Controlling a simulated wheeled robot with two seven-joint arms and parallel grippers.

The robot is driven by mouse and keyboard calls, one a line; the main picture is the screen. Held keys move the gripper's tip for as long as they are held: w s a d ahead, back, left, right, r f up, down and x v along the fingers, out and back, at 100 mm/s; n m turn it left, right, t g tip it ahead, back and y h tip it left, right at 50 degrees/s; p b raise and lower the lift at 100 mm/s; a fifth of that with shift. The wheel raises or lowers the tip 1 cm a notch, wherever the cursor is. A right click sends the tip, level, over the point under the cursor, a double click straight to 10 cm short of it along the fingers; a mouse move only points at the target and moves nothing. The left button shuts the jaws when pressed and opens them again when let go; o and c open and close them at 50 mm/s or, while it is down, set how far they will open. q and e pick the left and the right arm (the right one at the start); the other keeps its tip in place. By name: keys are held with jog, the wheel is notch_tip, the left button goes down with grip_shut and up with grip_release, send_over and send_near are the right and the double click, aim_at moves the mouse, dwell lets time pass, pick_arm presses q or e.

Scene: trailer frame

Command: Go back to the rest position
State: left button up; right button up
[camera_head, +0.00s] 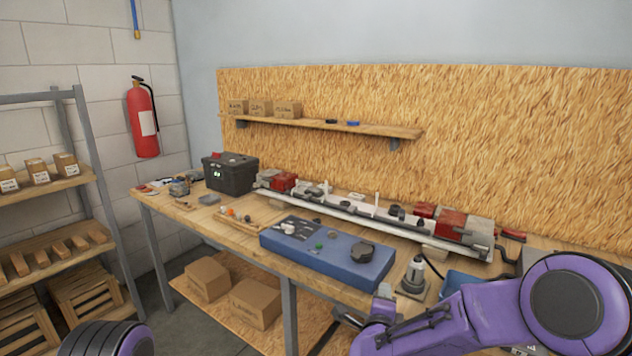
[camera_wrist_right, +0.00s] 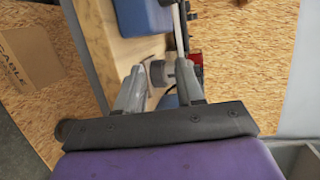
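My right gripper (camera_wrist_right: 159,72) is open in the right wrist view, its two grey fingers apart with nothing held between them. A grey round part (camera_wrist_right: 158,73) shows in the gap, beyond the fingertips. In the head view my purple right arm reaches in from the lower right, in front of the workbench's front edge. Part of my left arm shows at the lower left corner; my left gripper is out of view. The trailer frame (camera_head: 345,207), a long pale rail assembly with red blocks at its ends, lies along the back of the workbench (camera_head: 232,232).
A blue box-like unit (camera_head: 330,258) lies at the bench's front, with a grey-and-white device (camera_head: 413,277) to its right. A black case (camera_head: 230,174) stands at the far left. Cardboard boxes (camera_head: 256,303) sit below. A shelving rack (camera_head: 85,160) stands at left.

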jog(key=s+d+f+n+g+y+b, duration=0.1)
jog(key=s+d+f+n+g+b, duration=0.15)
jog(key=s+f+n, duration=0.65)
jog(key=s+d+f+n+g+y+b, duration=0.1)
jog(key=s+d+f+n+g, duration=0.25)
jog(key=s+f, duration=1)
jog(key=s+d+f+n+g+b, duration=0.1)
jog(key=s+d+f+g+b, duration=0.1)
jog(key=s+f, duration=0.5)
jog(key=s+d+f+n+g+b, duration=0.1)
jog(key=s+d+f+g, duration=0.3)
jog(key=s, duration=0.9)
notch_tip(320, 180, down, 3)
jog(key=shift+s+d+f+n+h+b, duration=0.15)
jog(key=shift+s+d+n+h+b, duration=0.25)
jog(key=shift+d+b, duration=0.65)
